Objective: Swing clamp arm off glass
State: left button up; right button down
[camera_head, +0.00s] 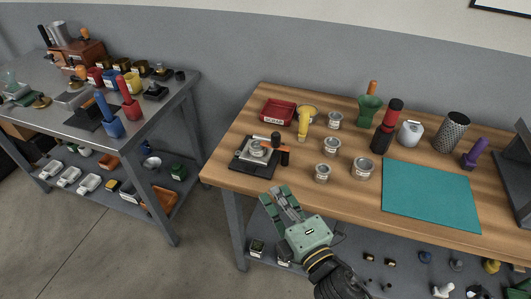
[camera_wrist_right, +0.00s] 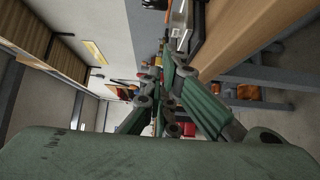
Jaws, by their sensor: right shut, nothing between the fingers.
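A black square base (camera_head: 243,170) stands on the wooden table near its front left corner. My left gripper is out of view.
A red tray (camera_head: 278,112), a yellow tool (camera_head: 304,124) and several labelled tins (camera_head: 331,146) stand behind and right of the fixture. A teal mat (camera_head: 430,194) lies further right. A metal table (camera_head: 150,120) with colored cups is at left.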

aim_at(275, 140)
jog(key=shift+r, duration=0.1)
jog(key=p+x, duration=0.1)
jog(key=x, duration=0.9)
jog(key=shift+w+a, duration=0.1)
jog(key=shift+w, duration=0.1)
jog(key=shift+w+d+p, duration=0.25)
jog(key=shift+w, duration=0.35)
jog(key=shift+w+d+p, duration=0.2)
jog(key=shift+w+d, duration=0.05)
jog(key=shift+w, duration=0.3)
jog(key=shift+w+d, duration=0.25)
jog(key=shift+w, duration=0.3)
